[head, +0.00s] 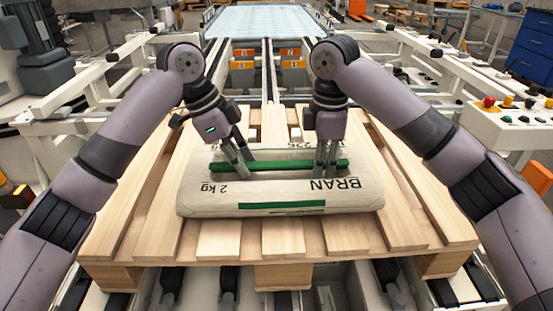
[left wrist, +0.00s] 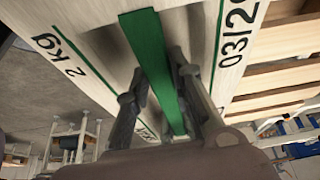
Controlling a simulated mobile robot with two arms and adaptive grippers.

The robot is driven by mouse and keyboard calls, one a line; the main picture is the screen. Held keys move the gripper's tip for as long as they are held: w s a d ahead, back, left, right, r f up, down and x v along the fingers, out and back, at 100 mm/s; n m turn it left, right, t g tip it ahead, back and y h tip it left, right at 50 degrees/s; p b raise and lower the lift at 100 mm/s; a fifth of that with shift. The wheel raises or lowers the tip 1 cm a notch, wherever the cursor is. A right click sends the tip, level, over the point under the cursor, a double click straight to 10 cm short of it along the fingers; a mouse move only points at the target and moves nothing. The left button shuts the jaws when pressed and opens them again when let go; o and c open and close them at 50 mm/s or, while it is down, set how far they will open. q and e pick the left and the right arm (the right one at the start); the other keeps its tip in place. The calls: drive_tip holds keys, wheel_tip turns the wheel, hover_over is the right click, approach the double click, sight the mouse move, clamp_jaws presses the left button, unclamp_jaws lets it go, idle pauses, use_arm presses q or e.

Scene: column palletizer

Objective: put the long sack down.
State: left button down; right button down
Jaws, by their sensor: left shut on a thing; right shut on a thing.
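The long sack (head: 270,190), cream with green stripes and the print "BRAN" and "2 kg", lies level and crosswise over the front middle of the wooden pallet (head: 220,240). I cannot tell whether its underside touches the boards. A green strip (head: 290,166) runs along its top. My left gripper (head: 239,172) is shut on this strip at the left, and my right gripper (head: 325,172) is shut on it at the right. In the left wrist view the fingers (left wrist: 160,95) stand on both sides of the green strip (left wrist: 145,45) on the sack (left wrist: 100,75).
Bare pallet boards lie in front of the sack and at both sides. A roller conveyor (head: 270,20) runs back beyond the pallet, with white frame rails along it. A control panel with buttons (head: 510,118) stands at the right, and a blue cabinet (head: 532,45) behind it.

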use_arm(q)
drive_tip(key=shift+d+f+b, duration=0.1)
drive_tip(key=shift+f+b, duration=0.55)
use_arm(e)
drive_tip(key=shift+f, duration=0.7)
use_arm(q)
drive_tip(key=c, duration=1.8)
unclamp_jaws()
use_arm(e)
drive_tip(key=c, duration=1.8)
unclamp_jaws()
drive_tip(key=shift+c, duration=0.2)
use_arm(q)
drive_tip(key=shift+o, duration=1.2)
drive_tip(key=shift+s, duration=0.15)
use_arm(e)
drive_tip(key=shift+o, duration=1.3)
drive_tip(key=shift+s+r, duration=0.1)
use_arm(q)
drive_tip(key=shift+o, duration=0.7)
use_arm(e)
drive_tip(key=shift+o, duration=0.8)
use_arm(q)
wheel_tip(320, 180, up, 30)
drive_tip(key=p, duration=3)
use_arm(e)
wheel_tip(320, 180, up, 41)
drive_tip(key=shift+r, duration=0.2)
drive_tip(key=shift+f, duration=0.15)
